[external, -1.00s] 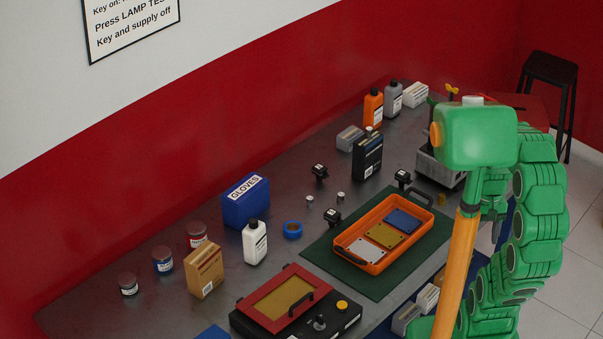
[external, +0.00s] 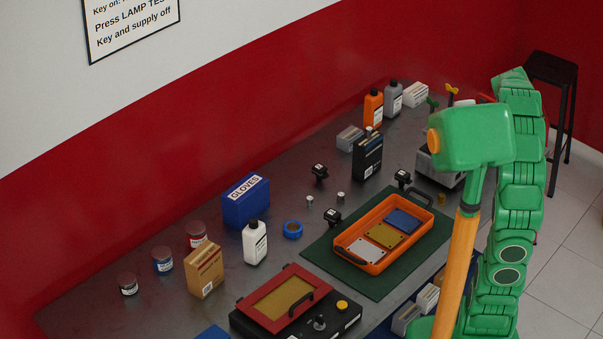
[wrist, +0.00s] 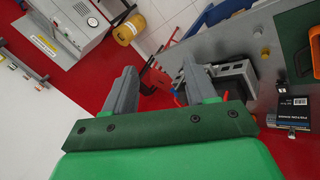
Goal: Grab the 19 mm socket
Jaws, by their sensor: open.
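Two small silver cylinders that look like sockets stand on the grey workbench in the external view, a left one (external: 309,200) and a right one (external: 340,197). No size marking is readable, so I cannot tell which is the 19 mm socket. My gripper (wrist: 160,68) shows in the wrist view with its two grey fingers wide apart and nothing held between them. It points past the bench's end towards the red and white wall and floor, away from the small cylinders. In the external view I cannot make out the gripper by my raised arm.
On the workbench (external: 120,310) are an orange tray (external: 374,262) on a green mat (external: 318,252), black clamp-like parts (external: 320,173), a dark blue box (external: 367,158), bottles (external: 255,243) and a gloves box (external: 246,202). A black stool (external: 550,68) stands beyond the bench.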

